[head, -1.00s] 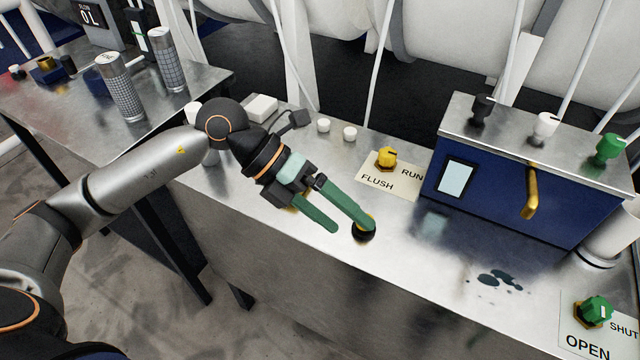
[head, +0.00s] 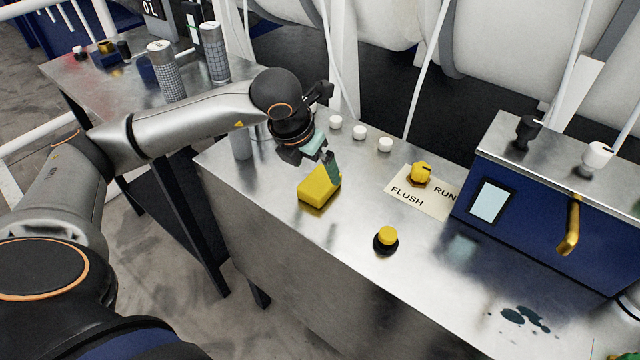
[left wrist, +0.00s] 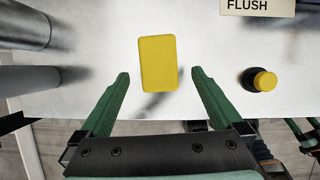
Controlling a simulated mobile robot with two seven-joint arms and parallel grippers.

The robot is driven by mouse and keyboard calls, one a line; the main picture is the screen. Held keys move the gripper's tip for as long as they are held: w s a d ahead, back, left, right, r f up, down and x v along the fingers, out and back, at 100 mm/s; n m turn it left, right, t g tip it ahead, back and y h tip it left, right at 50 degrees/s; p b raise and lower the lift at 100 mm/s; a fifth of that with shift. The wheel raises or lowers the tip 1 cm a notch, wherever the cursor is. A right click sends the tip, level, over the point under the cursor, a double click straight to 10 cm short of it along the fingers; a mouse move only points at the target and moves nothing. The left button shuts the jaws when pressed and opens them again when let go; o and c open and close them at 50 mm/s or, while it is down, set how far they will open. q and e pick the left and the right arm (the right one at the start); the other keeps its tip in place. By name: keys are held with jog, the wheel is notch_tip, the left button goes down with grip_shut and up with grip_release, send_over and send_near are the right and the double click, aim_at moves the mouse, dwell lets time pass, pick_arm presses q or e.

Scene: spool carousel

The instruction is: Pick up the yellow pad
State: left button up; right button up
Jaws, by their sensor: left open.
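The yellow pad (head: 319,187) lies on the metal bench top near its front left part. In the left wrist view the yellow pad (left wrist: 158,63) shows whole, just ahead of and between the fingers. My left gripper (head: 325,160) is just above and behind the pad in the head view, with one green finger clearly visible. In the left wrist view my left gripper (left wrist: 158,82) is open and empty, with a finger to either side of the pad's line.
A yellow button on a black base (head: 386,238) stands right of the pad. A yellow FLUSH/RUN knob (head: 421,173) and several white caps (head: 360,132) sit behind. A blue box (head: 540,215) stands right, near dark spill spots (head: 526,318).

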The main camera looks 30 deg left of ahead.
aim_at(321, 178)
pick_arm(q)
jog(key=x, duration=0.5)
jog(key=shift+a+f+p, duration=0.15)
jog(key=shift+p, duration=0.15)
jog(key=c, duration=1.3)
jog(key=shift+o, duration=0.2)
jog(key=shift+r, duration=0.75)
jog(key=s+d+r+b, duration=0.1)
jog(key=s+d+r, duration=0.3)
jog(key=s+r, duration=0.7)
jog(key=shift+s+d+r, duration=0.2)
jog(key=shift+s+r, duration=0.1)
jog(key=shift+s, duration=0.95)
